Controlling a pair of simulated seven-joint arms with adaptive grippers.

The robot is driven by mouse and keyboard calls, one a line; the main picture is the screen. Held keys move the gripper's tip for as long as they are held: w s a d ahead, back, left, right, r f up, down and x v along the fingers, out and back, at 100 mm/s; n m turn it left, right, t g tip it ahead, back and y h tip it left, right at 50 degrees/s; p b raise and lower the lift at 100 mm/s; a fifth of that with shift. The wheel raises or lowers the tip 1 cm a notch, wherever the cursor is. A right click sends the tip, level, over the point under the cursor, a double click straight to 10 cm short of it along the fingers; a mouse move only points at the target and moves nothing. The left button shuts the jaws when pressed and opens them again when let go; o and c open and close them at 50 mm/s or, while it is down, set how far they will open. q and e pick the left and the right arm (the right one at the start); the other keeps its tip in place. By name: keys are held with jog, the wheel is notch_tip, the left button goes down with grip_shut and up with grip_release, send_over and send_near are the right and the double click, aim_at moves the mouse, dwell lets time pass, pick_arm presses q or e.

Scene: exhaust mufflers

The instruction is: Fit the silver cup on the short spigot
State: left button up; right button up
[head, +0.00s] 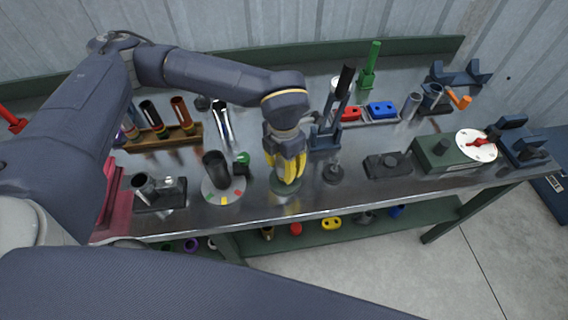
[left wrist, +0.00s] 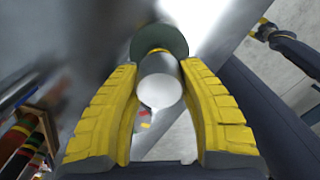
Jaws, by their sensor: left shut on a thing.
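My left gripper (head: 287,170), with yellow fingers, points down over a round green base (head: 285,187) near the front of the bench. In the left wrist view the fingers (left wrist: 165,110) are shut on the silver cup (left wrist: 158,82), a short cylinder with a pale round end. Past the cup are a yellow ring (left wrist: 158,51) and the dark green disc (left wrist: 172,40) of the base. The cup is in line with the base. The fingers hide it in the head view, and I cannot tell how fully it sits on a spigot.
A round plate with a black cup (head: 216,170) is to the left. A tall navy stand (head: 328,130) is behind. The bench's front edge is near.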

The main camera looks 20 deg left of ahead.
pick_arm(q)
jog(key=o, duration=1.2)
jog(key=shift+c, duration=0.2)
